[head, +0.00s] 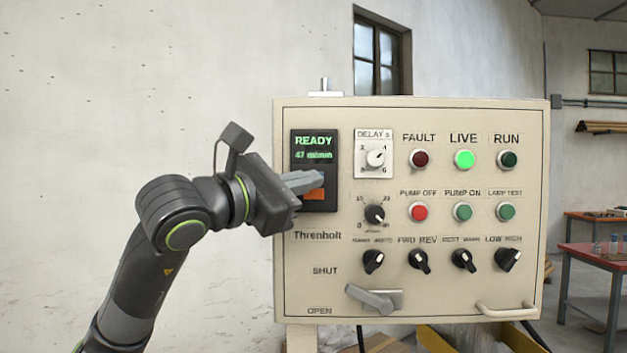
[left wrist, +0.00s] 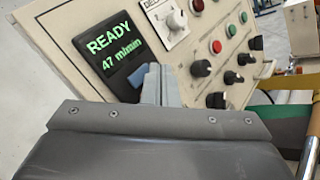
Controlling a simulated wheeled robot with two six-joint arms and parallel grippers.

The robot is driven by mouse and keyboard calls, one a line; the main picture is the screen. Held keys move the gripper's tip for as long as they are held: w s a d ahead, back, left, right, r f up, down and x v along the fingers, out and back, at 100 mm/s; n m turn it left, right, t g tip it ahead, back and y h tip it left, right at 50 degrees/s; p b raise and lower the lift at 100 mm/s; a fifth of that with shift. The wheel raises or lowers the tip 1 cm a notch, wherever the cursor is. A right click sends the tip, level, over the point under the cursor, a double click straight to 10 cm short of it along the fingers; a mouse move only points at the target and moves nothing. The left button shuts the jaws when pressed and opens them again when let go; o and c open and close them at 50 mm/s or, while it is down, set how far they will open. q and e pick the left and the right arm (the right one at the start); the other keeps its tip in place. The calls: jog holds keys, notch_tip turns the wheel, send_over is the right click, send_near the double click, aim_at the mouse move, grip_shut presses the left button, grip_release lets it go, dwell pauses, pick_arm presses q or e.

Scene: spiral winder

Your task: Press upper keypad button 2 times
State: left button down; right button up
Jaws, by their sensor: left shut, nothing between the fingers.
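The dark keypad unit (head: 299,170) is at the upper left of the cream control panel, with a green screen reading READY and 47 m/min. An orange button (head: 315,194) shows at its lower part, just below my fingertips. In the left wrist view the fingers (left wrist: 160,85) overlap the lower right edge of the keypad unit (left wrist: 88,68). My right gripper is not in view.
The panel (head: 450,293) carries a DELAY dial (head: 375,158), a green-lit LIVE lamp (head: 464,159), several push buttons and black selector knobs. A grey lever (head: 373,299) and a handle (head: 506,309) stick out along the bottom. A red table (head: 590,262) stands at the right.

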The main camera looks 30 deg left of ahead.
pick_arm(q)
jog(key=s, duration=0.1)
jog(key=s+d, duration=0.1)
jog(key=s, duration=0.1)
jog(key=shift+s+d+b, duration=0.25)
jog(key=shift+d+b, duration=0.05)
dwell(0.7)
